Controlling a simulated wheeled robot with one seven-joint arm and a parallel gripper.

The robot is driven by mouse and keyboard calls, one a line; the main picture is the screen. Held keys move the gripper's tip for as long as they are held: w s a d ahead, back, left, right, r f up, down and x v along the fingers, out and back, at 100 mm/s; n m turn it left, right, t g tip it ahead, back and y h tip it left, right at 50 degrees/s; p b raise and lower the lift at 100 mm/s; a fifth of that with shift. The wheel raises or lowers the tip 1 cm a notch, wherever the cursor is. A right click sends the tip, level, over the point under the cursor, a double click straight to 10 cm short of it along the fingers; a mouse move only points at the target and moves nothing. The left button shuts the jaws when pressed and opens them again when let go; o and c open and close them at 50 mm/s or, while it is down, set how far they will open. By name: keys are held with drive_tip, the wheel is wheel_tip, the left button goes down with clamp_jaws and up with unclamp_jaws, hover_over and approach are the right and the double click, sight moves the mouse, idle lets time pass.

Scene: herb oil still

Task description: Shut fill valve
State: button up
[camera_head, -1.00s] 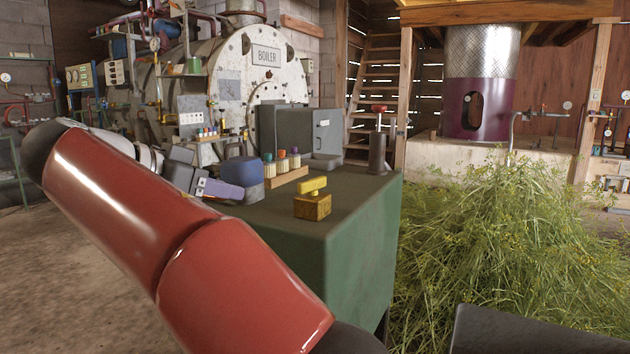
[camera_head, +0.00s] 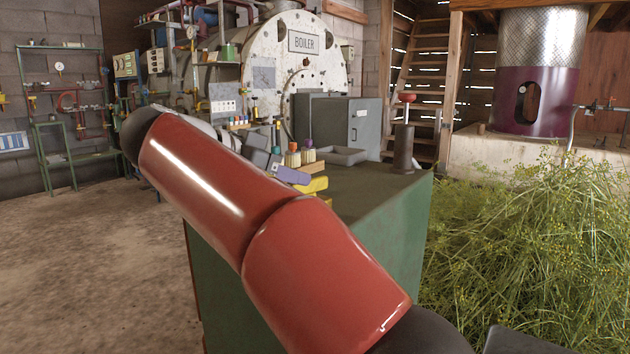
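I cannot tell for sure which fitting is the fill valve. A yellow handle-like piece (camera_head: 313,186) shows on the green bench (camera_head: 385,225), its base mostly hidden behind my red arm. A dark post with a red knob (camera_head: 407,97) stands upright near the bench's back right corner. The grey and purple end of my arm, with my gripper (camera_head: 284,168), shows just above the red links, over or in front of the bench's left side. Its fingers are not clear, and I see nothing held in it.
Small bottles (camera_head: 300,152) and a grey metal box (camera_head: 350,130) are on the bench. The white boiler (camera_head: 335,75) stands behind. A pipe rack with gauges (camera_head: 60,110) is at the left wall. A heap of herbs (camera_head: 510,240) lies right. The floor (camera_head: 90,270) at left is clear.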

sight(309, 189)
drive_tip(key=x, duration=0.5)
drive_tip(key=shift+d+f, duration=0.1)
clamp_jaws()
